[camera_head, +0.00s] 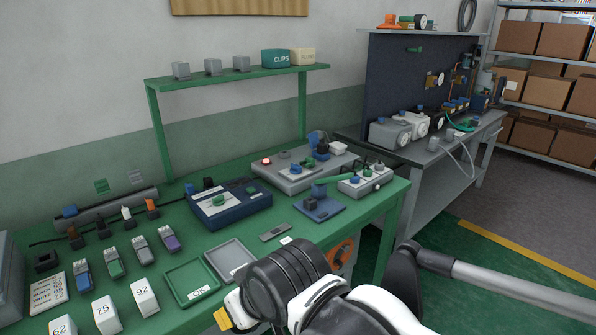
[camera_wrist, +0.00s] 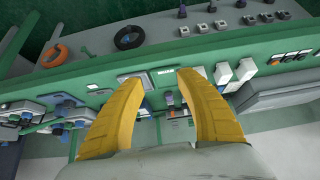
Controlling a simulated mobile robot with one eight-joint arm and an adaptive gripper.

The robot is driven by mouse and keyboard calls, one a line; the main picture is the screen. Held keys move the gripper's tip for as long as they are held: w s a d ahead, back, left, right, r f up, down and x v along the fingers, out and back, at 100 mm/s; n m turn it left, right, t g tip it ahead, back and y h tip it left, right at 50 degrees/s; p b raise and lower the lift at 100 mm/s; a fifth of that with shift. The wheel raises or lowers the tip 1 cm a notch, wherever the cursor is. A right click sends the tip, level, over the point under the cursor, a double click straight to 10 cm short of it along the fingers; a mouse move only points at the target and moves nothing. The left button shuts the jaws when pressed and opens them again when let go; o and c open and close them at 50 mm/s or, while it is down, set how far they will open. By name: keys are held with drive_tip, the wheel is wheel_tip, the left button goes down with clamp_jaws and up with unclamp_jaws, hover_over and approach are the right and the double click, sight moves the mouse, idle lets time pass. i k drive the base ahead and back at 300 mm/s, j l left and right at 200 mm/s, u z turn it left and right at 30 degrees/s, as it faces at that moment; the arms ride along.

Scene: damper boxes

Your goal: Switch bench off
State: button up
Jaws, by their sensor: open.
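The green bench (camera_head: 381,204) carries a grey unit (camera_head: 322,172) with a lit red lamp (camera_head: 266,160) and blue and black parts on top. I cannot tell which part is the bench's switch. My gripper (camera_wrist: 158,80) is open and empty, its yellow fingers spread. In the head view only a yellow tip (camera_head: 223,318) shows, near the trays; my arm hides the rest.
A green tray (camera_head: 190,282) and a grey tray (camera_head: 230,260) lie near the front edge. White numbered blocks (camera_head: 145,297) and several coloured-top pieces stand at left. A green shelf (camera_head: 240,77) rises behind. A second bench (camera_head: 440,160) stands at right.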

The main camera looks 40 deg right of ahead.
sight(296, 169)
drive_tip(key=i+l+z, duration=0.35)
drive_tip(key=i+z, duration=0.3)
drive_tip(key=i, duration=0.25)
